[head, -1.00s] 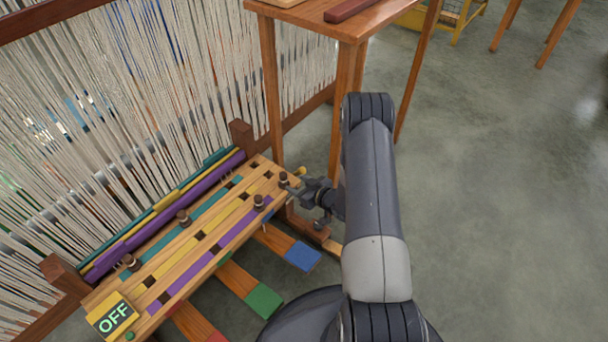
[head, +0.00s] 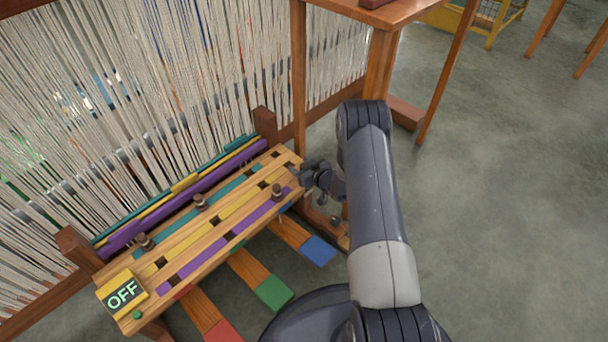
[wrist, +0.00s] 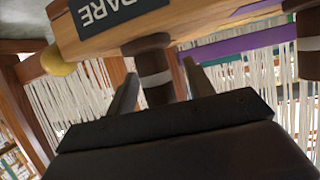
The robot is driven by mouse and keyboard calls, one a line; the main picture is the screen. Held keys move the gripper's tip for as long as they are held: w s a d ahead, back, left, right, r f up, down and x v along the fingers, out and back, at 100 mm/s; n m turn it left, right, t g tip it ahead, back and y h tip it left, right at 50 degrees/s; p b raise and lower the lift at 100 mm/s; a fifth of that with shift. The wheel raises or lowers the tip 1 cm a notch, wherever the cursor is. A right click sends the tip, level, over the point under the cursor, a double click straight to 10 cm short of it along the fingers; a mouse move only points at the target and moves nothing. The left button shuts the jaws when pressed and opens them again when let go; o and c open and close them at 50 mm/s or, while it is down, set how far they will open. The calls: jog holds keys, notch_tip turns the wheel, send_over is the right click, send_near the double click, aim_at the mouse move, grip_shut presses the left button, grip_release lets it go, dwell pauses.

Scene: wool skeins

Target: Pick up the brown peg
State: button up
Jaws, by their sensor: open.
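A brown peg (wrist: 152,75) with a pale band stands in the wooden board (head: 238,214), by the dark plate lettered "…PARE" (wrist: 110,8). In the wrist view it is between the two fingers of my gripper (wrist: 159,70), which are open on either side of it. I cannot tell whether either finger touches it. In the head view my gripper (head: 305,177) is at the board's far right end and hides this peg. Other brown pegs stand at the board's left (head: 145,241), middle (head: 199,202) and right (head: 277,192).
The loom's pale threads (head: 160,90) rise behind the board. A yellow panel reading "OFF" (head: 122,294) is at its left end. Coloured treadles (head: 274,292) lie below. A wooden table (head: 400,12) stands behind my arm. Open floor is to the right.

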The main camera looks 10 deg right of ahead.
jog(key=shift+c, duration=0.2)
jog(key=c, duration=1)
jog(key=shift+r, duration=0.1)
